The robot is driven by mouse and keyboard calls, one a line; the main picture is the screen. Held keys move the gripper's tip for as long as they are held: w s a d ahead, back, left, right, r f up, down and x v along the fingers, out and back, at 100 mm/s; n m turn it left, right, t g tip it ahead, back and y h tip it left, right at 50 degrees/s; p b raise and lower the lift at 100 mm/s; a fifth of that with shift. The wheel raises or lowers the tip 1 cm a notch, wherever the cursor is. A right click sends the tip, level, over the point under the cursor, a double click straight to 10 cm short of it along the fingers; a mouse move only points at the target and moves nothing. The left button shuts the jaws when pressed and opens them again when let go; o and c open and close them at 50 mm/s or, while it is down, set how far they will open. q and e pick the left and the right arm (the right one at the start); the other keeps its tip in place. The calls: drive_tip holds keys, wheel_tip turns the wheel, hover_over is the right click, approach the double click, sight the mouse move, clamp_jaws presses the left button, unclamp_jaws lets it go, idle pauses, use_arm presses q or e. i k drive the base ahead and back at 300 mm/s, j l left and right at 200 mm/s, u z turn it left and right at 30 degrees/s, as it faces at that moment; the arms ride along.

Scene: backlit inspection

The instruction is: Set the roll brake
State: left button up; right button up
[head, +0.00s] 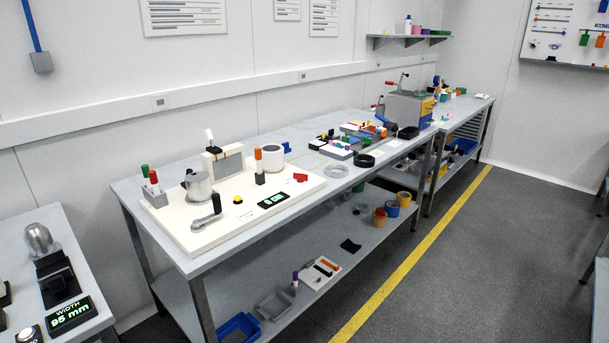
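A cream panel (187,237) lies on the long grey workbench. At its front left is a grey crank (207,220) with a black upright grip. Behind it stand a silver cylinder (199,191) and a framed grey screen (229,165) with a white-tipped lever on top. A white roll (273,158) stands at the back right. An upright orange-tipped lever (259,166) on a black base is in front of it. A red block (300,177) is to the right. I cannot tell which part is the roll brake. Neither gripper is in view.
The panel also carries a yellow button (238,200), a lit display (272,199) and red- and green-topped handles (150,182). Tape rings and trays are farther right. A nearer bench at left has a "WIDTH 95 mm" display (70,314). The floor (455,255) at right is clear.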

sight(299, 177)
drive_tip(key=i+l+u, duration=0.1)
drive_tip(key=u, duration=0.75)
drive_tip(key=i+l+u, duration=0.15)
drive_tip(key=l+u, duration=0.55)
drive_tip(key=i+l+u, duration=0.1)
drive_tip(key=l+u, duration=0.25)
drive_tip(key=l, duration=0.6)
drive_tip(key=l+u, duration=0.1)
drive_tip(key=l, duration=0.8)
